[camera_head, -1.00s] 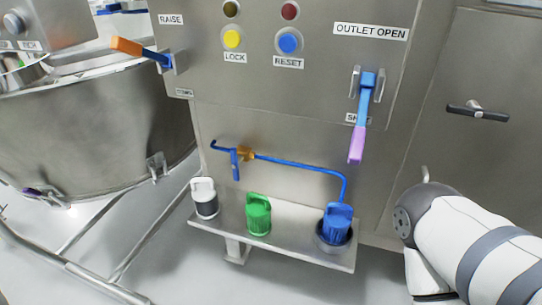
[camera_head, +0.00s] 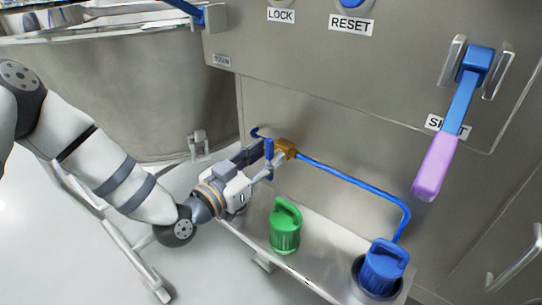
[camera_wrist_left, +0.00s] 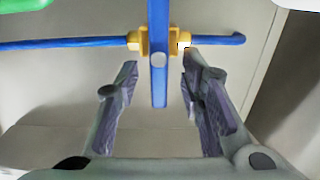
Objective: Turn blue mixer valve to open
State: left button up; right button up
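The blue valve handle (camera_head: 269,154) hangs down from a brass valve body (camera_head: 287,149) on a thin blue pipe (camera_head: 350,182). In the left wrist view the handle (camera_wrist_left: 159,85) stands crosswise to the pipe (camera_wrist_left: 70,44), in front of the brass body (camera_wrist_left: 145,41). My left gripper (camera_head: 264,165) is at the valve. The left wrist view shows it open (camera_wrist_left: 159,66), one finger on each side of the handle with visible gaps on both sides. My right gripper is not in view.
A steel shelf (camera_head: 325,244) below the pipe carries a green jug (camera_head: 286,226) and a blue jug (camera_head: 383,268). A lever with a pink grip (camera_head: 435,168) hangs from the panel at right. A large steel bowl (camera_head: 130,85) is behind my left arm.

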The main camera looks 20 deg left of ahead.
pick_arm(q)
jog(key=shift+x, duration=0.85)
jog(key=shift+c, duration=0.6)
grip_shut()
